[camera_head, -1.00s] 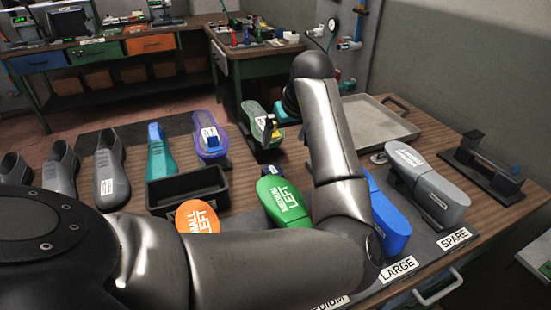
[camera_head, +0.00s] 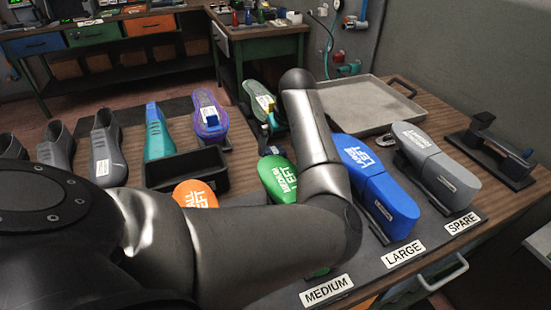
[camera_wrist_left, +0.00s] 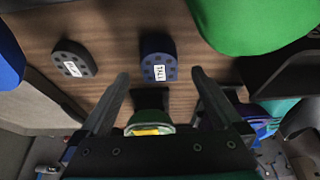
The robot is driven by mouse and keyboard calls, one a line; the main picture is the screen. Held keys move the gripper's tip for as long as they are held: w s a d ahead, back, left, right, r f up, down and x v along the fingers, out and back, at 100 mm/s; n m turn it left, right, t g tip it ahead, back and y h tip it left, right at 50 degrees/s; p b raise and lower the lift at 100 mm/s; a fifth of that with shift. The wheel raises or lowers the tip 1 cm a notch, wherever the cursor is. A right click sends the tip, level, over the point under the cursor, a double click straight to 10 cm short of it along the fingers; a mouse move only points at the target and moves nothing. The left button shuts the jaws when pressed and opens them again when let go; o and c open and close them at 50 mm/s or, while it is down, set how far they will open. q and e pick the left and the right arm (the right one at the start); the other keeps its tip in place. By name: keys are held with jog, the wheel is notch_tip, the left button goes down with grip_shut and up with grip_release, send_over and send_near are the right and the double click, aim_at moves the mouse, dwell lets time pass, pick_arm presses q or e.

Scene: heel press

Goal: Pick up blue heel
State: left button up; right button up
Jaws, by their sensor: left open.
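The blue heel (camera_wrist_left: 158,59) is a small dark-blue block with a white label reading TALL. In the left wrist view it stands on the wooden table just beyond and between my left fingertips. My left gripper (camera_wrist_left: 160,76) is open and empty, with a finger on each side of the heel's line and the heel not gripped. A darker, near-black heel (camera_wrist_left: 75,64) with a white label lies to the left of it. In the head view my left arm hides much of the area, and the heel shows only as a dark patch (camera_head: 268,150). My right gripper is not in view.
A green shoe form (camera_head: 278,180) is close to the blue heel. A blue form (camera_head: 375,185) and a grey form (camera_head: 436,165) stand to the right. A black bin (camera_head: 187,171) is on the left. A grey tray (camera_head: 365,105) lies at the back.

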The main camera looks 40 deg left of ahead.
aim_at(276, 152)
pick_arm(q)
jog(key=x, duration=0.3)
jog(key=shift+w+a+f+b, duration=0.1)
jog(key=shift+a+f+b, duration=0.15)
jog(key=shift+f+b, duration=0.1)
jog(key=shift+r, duration=0.1)
jog(key=c, duration=1.5)
